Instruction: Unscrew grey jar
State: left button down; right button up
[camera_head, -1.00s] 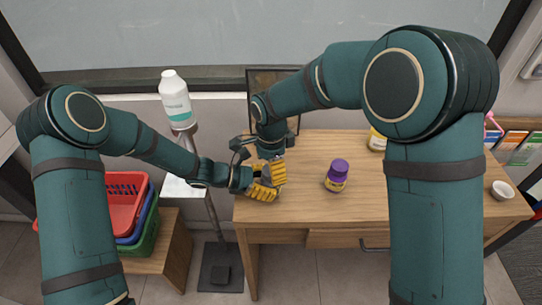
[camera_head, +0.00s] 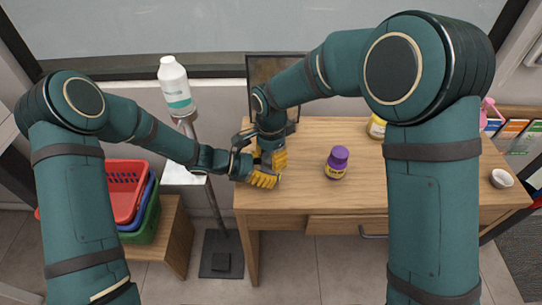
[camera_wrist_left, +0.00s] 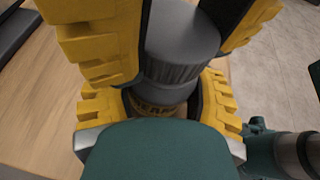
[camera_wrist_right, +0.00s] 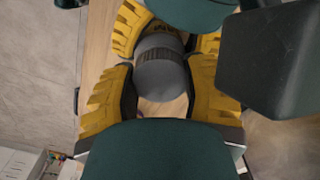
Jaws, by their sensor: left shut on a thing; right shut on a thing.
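The grey jar shows in the left wrist view as a grey ribbed lid (camera_wrist_left: 180,50) above a narrow strip of label (camera_wrist_left: 158,108). In the right wrist view its round grey lid (camera_wrist_right: 161,80) is seen between the fingers. My left gripper (camera_head: 263,180) is shut around the jar's lower body, under the lid. My right gripper (camera_head: 274,158) is shut on the lid from above. In the head view the fingers and wrists hide the jar almost entirely. I cannot tell whether the lid is loose.
A purple-lidded jar (camera_head: 337,162) stands on the wooden desk (camera_head: 400,205) to the right of my grippers. A white bottle (camera_head: 175,85) on a stand and stacked baskets (camera_head: 124,190) are left.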

jog(key=n, duration=0.4)
jog(key=o, duration=1.3)
jog(key=shift+c, duration=0.2)
jog(key=shift+r, duration=2.3)
notch_tip(320, 180, up, 3)
jog(key=shift+f+m, duration=0.15)
jog(key=shift+m, duration=0.45)
jog(key=shift+r+m, duration=0.35)
jog(key=shift+m, duration=0.05)
jog(key=shift+f, duration=3.85)
